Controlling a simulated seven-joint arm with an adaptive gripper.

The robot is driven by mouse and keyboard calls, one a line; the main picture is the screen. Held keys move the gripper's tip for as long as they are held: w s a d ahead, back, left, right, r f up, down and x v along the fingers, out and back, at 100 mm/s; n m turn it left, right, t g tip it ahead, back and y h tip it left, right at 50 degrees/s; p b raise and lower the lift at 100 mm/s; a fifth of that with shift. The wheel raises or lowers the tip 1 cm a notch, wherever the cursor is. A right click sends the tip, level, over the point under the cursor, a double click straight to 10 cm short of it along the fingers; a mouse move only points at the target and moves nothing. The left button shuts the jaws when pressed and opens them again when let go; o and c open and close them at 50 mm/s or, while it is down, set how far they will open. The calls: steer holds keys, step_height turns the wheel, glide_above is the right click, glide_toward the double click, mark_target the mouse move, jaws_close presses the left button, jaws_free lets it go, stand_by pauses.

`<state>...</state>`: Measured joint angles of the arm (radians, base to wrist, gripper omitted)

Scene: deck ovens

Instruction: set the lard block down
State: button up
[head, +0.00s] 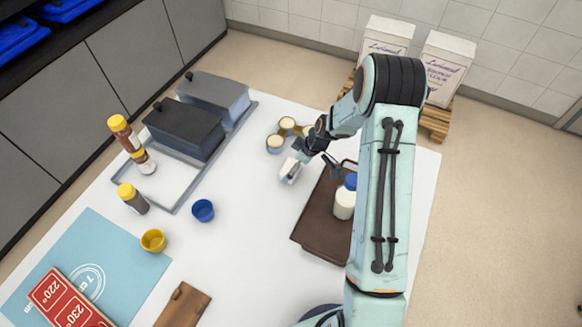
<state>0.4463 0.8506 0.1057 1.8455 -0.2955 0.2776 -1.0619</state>
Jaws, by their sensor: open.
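The lard block appears to be the small white block (290,171) on the white table, left of the brown tray. Its fine details are too small to make out. My gripper (313,160) is open just to the upper right of the block, with its fingers spread. I cannot tell whether a finger touches the block.
A brown tray (312,231) holds a white bottle (344,204) with a blue cap, near my arm. Small cups (275,144) stand behind the block. Lidded grey tins (185,132) stand at left. A blue cup (203,210) and yellow cup (153,240) stand front left. Table centre is clear.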

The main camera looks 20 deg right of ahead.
step_height(320, 180, up, 8)
steer(key=shift+s+f, duration=0.1)
steer(key=shift+f, duration=0.15)
steer(key=s+a+r+m+g+h, duration=0.2)
steer(key=s+a+r+m, duration=0.35)
steer(key=s+r, duration=0.85)
steer(key=s+a+m+g, duration=0.1)
steer(key=s+a+m, duration=0.1)
steer(key=s, duration=1.2)
steer(key=shift+s+a+r, duration=0.2)
steer(key=shift+s+a, duration=0.1)
steer(key=shift+a, duration=0.1)
